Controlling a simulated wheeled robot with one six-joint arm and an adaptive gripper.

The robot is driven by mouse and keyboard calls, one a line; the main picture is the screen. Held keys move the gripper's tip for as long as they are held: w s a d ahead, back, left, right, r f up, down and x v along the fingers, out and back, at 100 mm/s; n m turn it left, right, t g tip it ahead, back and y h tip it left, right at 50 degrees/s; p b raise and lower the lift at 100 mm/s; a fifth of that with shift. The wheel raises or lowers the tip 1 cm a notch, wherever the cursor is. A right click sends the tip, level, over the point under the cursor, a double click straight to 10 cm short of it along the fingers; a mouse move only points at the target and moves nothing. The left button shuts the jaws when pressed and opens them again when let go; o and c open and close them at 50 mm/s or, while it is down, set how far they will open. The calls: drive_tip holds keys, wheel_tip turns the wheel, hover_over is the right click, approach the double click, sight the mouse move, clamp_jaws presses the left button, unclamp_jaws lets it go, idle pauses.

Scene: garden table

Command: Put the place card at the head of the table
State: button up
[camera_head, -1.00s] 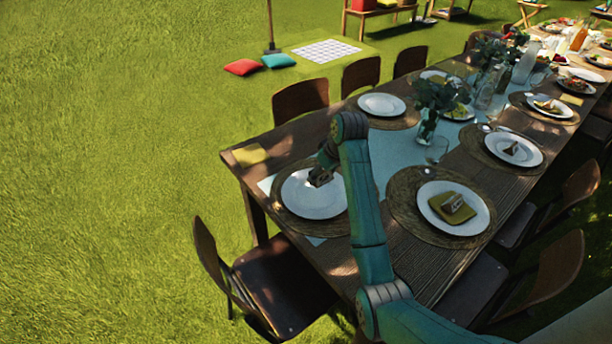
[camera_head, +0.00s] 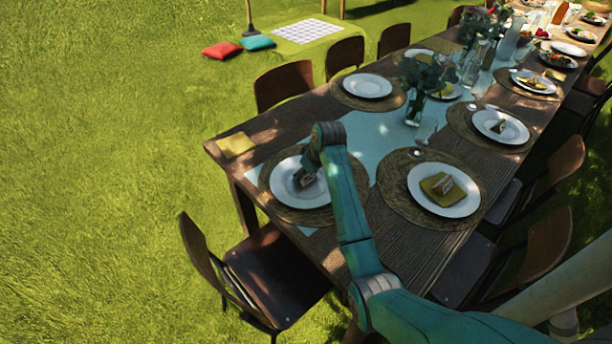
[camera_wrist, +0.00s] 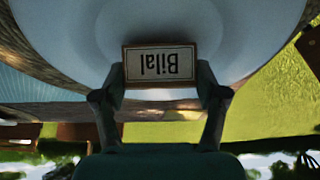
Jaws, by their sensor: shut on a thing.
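The place card (camera_wrist: 160,66), white with a brown border, reads "Bilal" upside down in the wrist view. My gripper (camera_wrist: 160,88) is shut on it, with a finger at each side. In the head view my gripper (camera_head: 307,172) and the card are over the white plate (camera_head: 318,198) at the near end of the table (camera_head: 403,262). I cannot tell whether the card touches the plate. The plate lies on a round woven mat (camera_head: 328,216); my wrist and arm hide part of both.
A folded yellow napkin (camera_head: 236,145) lies at the table's left corner. The plate to the right (camera_head: 455,207) holds a yellow napkin and a card. A glass vase with greenery (camera_head: 415,108) stands farther back. A chair (camera_head: 270,275) is at the near end.

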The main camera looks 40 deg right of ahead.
drive_tip(key=shift+f, duration=0.4)
drive_tip(key=shift+f, duration=0.15)
drive_tip(key=o, duration=1)
drive_tip(key=shift+o, duration=0.2)
drive_tip(key=v, duration=1.2)
